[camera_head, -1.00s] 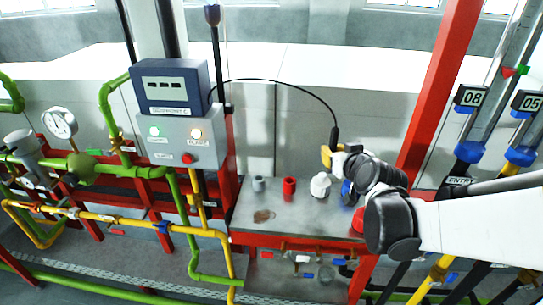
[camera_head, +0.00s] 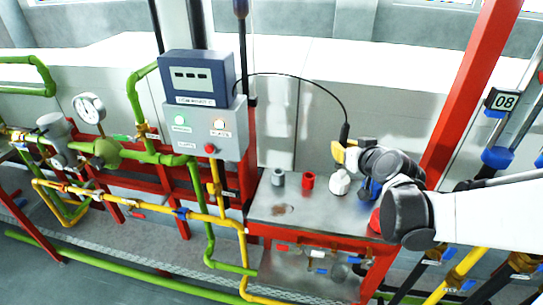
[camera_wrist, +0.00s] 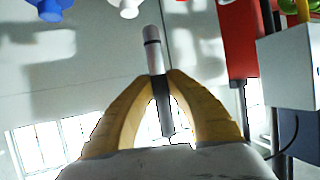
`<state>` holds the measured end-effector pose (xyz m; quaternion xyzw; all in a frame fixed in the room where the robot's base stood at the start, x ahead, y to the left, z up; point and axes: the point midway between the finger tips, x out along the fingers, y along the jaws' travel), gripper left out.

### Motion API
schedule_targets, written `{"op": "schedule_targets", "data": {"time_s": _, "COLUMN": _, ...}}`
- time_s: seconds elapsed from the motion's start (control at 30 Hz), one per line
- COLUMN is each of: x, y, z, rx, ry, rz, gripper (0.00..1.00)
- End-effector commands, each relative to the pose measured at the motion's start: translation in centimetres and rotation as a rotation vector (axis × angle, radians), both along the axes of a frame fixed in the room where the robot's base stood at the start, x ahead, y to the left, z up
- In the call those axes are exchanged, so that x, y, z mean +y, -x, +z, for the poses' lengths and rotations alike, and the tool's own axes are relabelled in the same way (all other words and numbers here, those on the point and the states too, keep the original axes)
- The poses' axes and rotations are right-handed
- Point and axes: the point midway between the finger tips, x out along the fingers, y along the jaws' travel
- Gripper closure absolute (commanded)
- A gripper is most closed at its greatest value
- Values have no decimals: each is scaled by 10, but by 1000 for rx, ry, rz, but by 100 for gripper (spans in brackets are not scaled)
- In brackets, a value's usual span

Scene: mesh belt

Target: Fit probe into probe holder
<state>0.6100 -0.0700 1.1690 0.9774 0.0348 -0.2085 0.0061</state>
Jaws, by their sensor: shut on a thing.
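The probe (camera_head: 345,132) is a slim dark rod with a black cable running from its upper end to the blue meter box (camera_head: 197,78). In the wrist view the probe (camera_wrist: 153,55) stands between the yellow fingers, with a pale section near one end. My gripper (camera_head: 339,153) is shut on it, also seen in the wrist view (camera_wrist: 160,80), and is above the grey bench. Below stand a grey cup (camera_head: 278,177), a red cup (camera_head: 308,180), a white piece (camera_head: 340,184) and a blue piece (camera_head: 368,190). I cannot tell which is the probe holder.
The bench top (camera_head: 265,208) is clear at its front left, apart from a brown stain. A grey control box (camera_head: 203,128) with lamps and a red button stands left of the bench. A red post (camera_head: 470,95) rises at right. Green and yellow pipes run at left.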

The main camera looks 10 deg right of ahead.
Motion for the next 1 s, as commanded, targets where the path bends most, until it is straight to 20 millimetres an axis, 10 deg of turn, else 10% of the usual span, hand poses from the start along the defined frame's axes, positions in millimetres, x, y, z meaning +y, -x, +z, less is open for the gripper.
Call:
{"op": "schedule_targets", "data": {"time_s": 0.27, "x": 57, "y": -31, "z": 5, "rx": -24, "ry": -4, "rz": 251, "gripper": 100}}
{"op": "schedule_targets", "data": {"time_s": 0.7, "x": 148, "y": -69, "z": -54, "rx": -31, "ry": -2, "rz": 275, "gripper": 100}}
{"op": "schedule_targets", "data": {"time_s": 1.0, "x": 165, "y": -77, "z": -71, "rx": -30, "ry": -4, "rz": 269, "gripper": 100}}
